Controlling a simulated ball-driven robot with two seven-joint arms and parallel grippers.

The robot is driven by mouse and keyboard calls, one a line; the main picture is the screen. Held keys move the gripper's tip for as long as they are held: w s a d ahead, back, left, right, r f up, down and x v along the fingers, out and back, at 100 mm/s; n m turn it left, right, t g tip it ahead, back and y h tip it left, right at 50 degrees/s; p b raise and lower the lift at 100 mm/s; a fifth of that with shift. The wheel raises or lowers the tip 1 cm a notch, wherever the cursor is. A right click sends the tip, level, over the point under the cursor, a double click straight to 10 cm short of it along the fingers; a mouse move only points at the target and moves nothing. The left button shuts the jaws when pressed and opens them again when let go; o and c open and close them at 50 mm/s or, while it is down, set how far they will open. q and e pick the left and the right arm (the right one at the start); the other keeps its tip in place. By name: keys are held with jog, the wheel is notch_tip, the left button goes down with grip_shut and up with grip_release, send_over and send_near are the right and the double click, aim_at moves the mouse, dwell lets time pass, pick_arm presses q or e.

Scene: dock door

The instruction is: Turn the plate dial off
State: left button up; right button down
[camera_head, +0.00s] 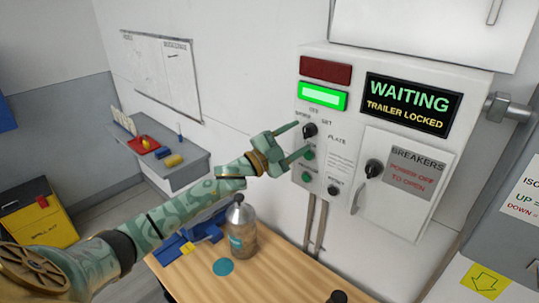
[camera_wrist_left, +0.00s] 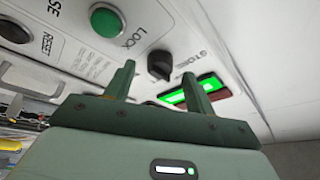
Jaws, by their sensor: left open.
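The plate dial (camera_head: 310,130) is a small black knob on the white control box (camera_head: 343,100), with small labels around it, "OFF" above and "PLATE" to the right. It also shows in the left wrist view (camera_wrist_left: 160,65), beyond and between the fingertips. My left gripper (camera_head: 301,138) is open in front of the box, its two fingers pointing at the dial, one above and one below in the head view. I cannot tell whether either finger touches it. My right gripper is not in view.
Green buttons (camera_head: 308,154) sit just below the dial, and a black breaker knob (camera_head: 374,169) to its right. A green lamp (camera_head: 322,96) is lit and the sign (camera_head: 409,104) reads "WAITING, TRAILER LOCKED". A bottle (camera_head: 242,229) stands on the wooden bench (camera_head: 282,273) below.

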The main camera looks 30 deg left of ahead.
pick_arm(q)
jog(key=b+v, duration=0.3)
jog(key=v, duration=1.1)
jog(key=shift+s, duration=0.2)
jog(key=shift+a+f, duration=0.1)
